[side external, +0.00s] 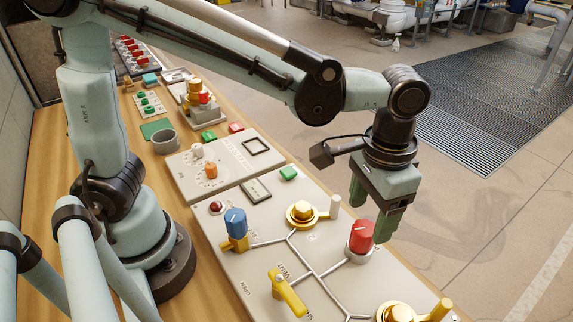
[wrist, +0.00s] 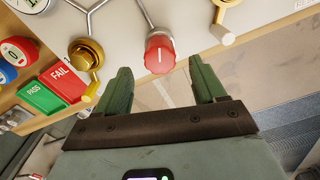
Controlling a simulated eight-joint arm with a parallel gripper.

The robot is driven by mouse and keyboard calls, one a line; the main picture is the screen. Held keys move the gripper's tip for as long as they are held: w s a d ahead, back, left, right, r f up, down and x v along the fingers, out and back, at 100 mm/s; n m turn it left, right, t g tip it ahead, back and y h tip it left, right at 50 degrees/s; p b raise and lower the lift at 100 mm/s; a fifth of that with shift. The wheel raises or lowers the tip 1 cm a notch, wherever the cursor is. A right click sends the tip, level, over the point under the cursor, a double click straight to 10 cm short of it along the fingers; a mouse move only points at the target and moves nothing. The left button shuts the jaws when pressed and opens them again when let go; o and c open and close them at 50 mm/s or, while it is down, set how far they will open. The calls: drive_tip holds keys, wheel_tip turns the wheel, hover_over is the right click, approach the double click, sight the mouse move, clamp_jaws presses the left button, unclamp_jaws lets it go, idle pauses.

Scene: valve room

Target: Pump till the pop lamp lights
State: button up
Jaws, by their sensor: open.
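A small dark red lamp (side external: 216,207) sits at the panel's upper left corner and looks unlit; I cannot read whether it is the pop lamp. A brass hub with a white-handled crank (side external: 303,214) and a second brass hub with a yellow handle (side external: 397,312) are on the panel; I cannot tell which part is the pump. A red knob (side external: 361,236) stands near the right edge. My gripper (side external: 371,222) is open and empty, beside and above that knob. In the wrist view the red knob (wrist: 160,54) shows beyond and between my open fingers (wrist: 163,88).
The grey panel (side external: 258,270) also carries a blue knob (side external: 235,222) and a yellow vent lever (side external: 287,293). Other panels and a grey mug (side external: 165,141) stand farther back on the wooden bench. In the wrist view there are green PASS (wrist: 40,97) and red FAIL (wrist: 63,80) blocks.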

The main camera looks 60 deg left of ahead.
sight(366, 228)
drive_tip(key=shift+f, duration=2.5)
drive_tip(key=c, duration=1.1)
drive_tip(key=shift+o, duration=0.2)
drive_tip(key=shift+m, duration=2.5)
drive_tip(key=o, duration=1.1)
drive_tip(key=shift+c, duration=0.2)
wheel_tip(366, 228, up, 12)
